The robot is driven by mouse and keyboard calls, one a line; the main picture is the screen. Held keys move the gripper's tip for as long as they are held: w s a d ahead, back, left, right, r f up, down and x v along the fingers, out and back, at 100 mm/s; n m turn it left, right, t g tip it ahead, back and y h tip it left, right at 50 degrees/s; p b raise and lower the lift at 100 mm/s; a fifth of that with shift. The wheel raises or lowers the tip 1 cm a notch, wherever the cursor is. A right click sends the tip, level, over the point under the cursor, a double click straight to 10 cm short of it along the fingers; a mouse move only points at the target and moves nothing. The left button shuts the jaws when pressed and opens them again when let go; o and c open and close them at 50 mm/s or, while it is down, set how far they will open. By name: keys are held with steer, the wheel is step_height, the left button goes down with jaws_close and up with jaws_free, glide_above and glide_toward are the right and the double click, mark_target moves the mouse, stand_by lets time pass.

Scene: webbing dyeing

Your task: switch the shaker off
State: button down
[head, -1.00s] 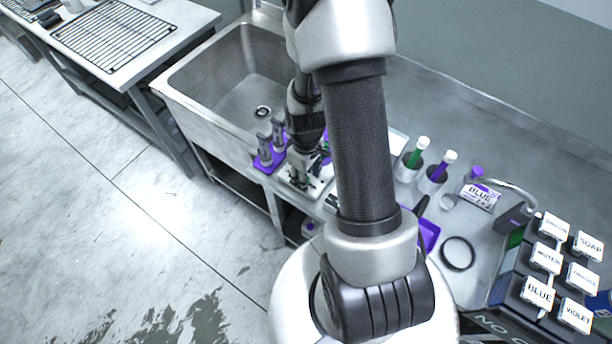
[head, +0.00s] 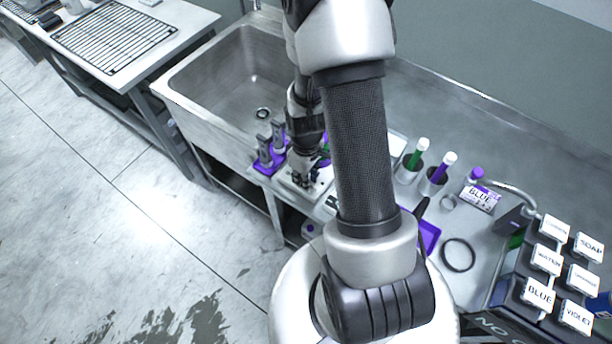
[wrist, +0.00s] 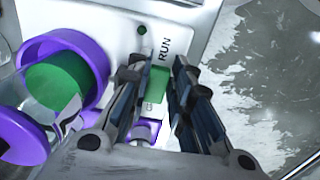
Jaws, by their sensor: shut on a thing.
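The shaker is a white box with the word RUN on its top face; its casing (wrist: 190,18) fills the upper middle of the wrist view. A small dark green lamp (wrist: 142,31) sits beside the word. A green switch piece (wrist: 157,82) shows between the fingers of my gripper (wrist: 155,72), which is shut on it. The fingers hide the switch's sides. In the head view my gripper (head: 303,178) is over the white shaker (head: 288,190) at the counter's front edge, with the arm hiding part of it.
A vessel of green liquid (wrist: 55,82) with purple rings is close left of my fingers in the wrist view. Purple-based clamps (head: 265,160) stand left of the shaker. Cups with green (head: 411,168) and purple markers, a black ring (head: 458,254) and labelled dispensers (head: 540,292) are to the right.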

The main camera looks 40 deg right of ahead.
steer(key=shift+r, duration=0.1)
steer(key=p, duration=0.2)
steer(key=shift+w+a+r+g+p, duration=0.1)
steer(key=shift+r+g+p, duration=0.1)
steer(key=shift+g+p, duration=0.2)
steer(key=shift+w+p, duration=0.1)
steer(key=shift+p, duration=0.3)
steer(key=shift+w+f+g+h, duration=0.2)
steer(key=shift+f+g+h, duration=0.1)
steer(key=shift+g, duration=0.2)
steer(key=shift+r+b, duration=0.15)
steer(key=shift+b, duration=0.3)
steer(key=c, duration=1.4)
jaws_free()
steer(key=shift+c, duration=0.2)
